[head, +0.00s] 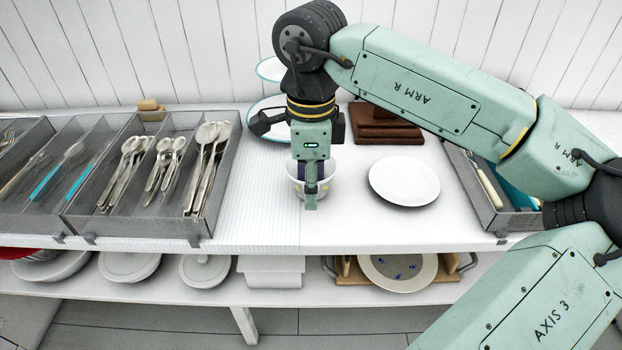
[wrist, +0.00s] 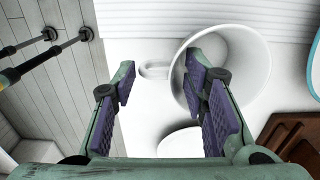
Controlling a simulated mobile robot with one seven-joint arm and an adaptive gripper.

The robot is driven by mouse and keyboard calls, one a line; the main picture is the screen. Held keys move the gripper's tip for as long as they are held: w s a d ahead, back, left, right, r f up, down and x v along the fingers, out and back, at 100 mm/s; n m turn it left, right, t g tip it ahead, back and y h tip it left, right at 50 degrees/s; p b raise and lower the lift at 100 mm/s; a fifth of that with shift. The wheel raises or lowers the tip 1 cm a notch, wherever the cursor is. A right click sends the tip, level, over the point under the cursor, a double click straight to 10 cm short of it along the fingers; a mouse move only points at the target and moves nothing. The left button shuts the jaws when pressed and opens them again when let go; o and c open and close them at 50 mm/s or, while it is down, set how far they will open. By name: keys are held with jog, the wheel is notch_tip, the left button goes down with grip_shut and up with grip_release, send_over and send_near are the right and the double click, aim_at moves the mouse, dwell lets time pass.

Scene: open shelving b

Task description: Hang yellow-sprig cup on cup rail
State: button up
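The white cup (head: 330,172) stands upright on the upper shelf, with a small yellow mark on its side. My gripper (head: 310,192) is lowered at its front and partly hides it. In the wrist view the cup (wrist: 245,60) shows its open mouth at the upper right, and its handle (wrist: 154,70) points left. My gripper also shows there (wrist: 160,88), open, with its purple-padded fingers apart. The handle and near wall lie in the gap between the fingers. The right finger overlaps the cup's mouth; contact is unclear. I cannot make out a cup rail in either view.
A white plate (head: 404,181) lies right of the cup. Cutlery trays stand left (head: 222,190) and right (head: 471,190). A brown stack (head: 385,128) and teal-rimmed dishes (head: 262,122) are behind. The ridged surface (head: 262,205) left of the cup is clear.

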grip_shut()
dwell(0.5)
jog(key=shift+r, duration=0.65)
notch_tip(320, 180, up, 2)
jog(key=shift+r+b, duration=0.2)
jog(key=shift+b, duration=0.25)
jog(key=s+a+r+b, duration=0.1)
jog(key=s+a+b, duration=0.1)
jog(key=s+a, duration=0.7)
jog(key=s, duration=0.3)
jog(key=shift+s+a+r+b, duration=0.15)
jog(key=shift+s+a+b, duration=0.1)
jog(key=shift+s+b, duration=0.15)
